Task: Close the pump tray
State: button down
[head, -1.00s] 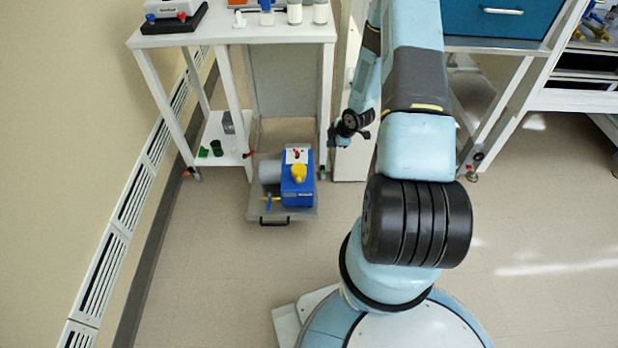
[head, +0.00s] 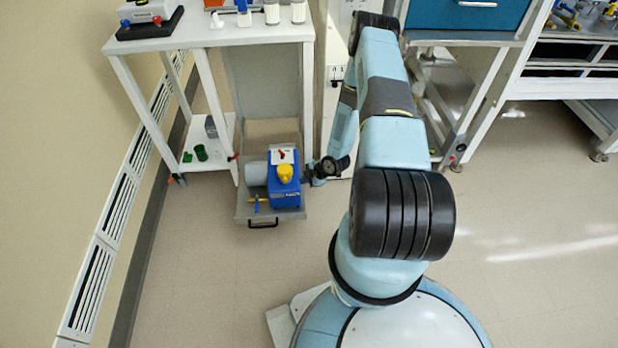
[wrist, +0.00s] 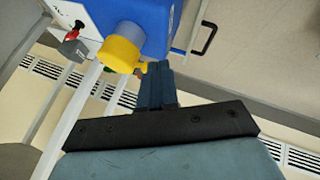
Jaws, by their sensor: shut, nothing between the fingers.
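The pump tray (head: 243,209) is a grey sliding tray low under the white bench, pulled out toward me, with a black handle (head: 263,225) on its front edge. A blue pump (head: 284,191) with a yellow knob and a grey cylinder stands on it. My gripper (head: 308,174) is shut and empty, just right of the pump in the head view. In the wrist view the shut fingers (wrist: 156,75) lie close to the pump's yellow cap (wrist: 119,47); I cannot tell whether they touch it. The tray handle (wrist: 207,37) also shows there.
The white bench (head: 210,36) carries bottles and a small device. Its lower shelf (head: 211,145) holds a green cup left of the tray. A bench leg (head: 308,105) stands near my gripper. The floor in front of the tray is clear.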

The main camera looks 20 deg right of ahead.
aim_at(295, 187)
jog(key=w+f, duration=0.1)
jog(key=w+a+f, duration=0.1)
jog(key=w, duration=0.1)
jog(key=w+a+f, duration=0.1)
jog(key=w+f, duration=0.1)
jog(key=shift+a, duration=0.15)
jog(key=shift+w, duration=0.6)
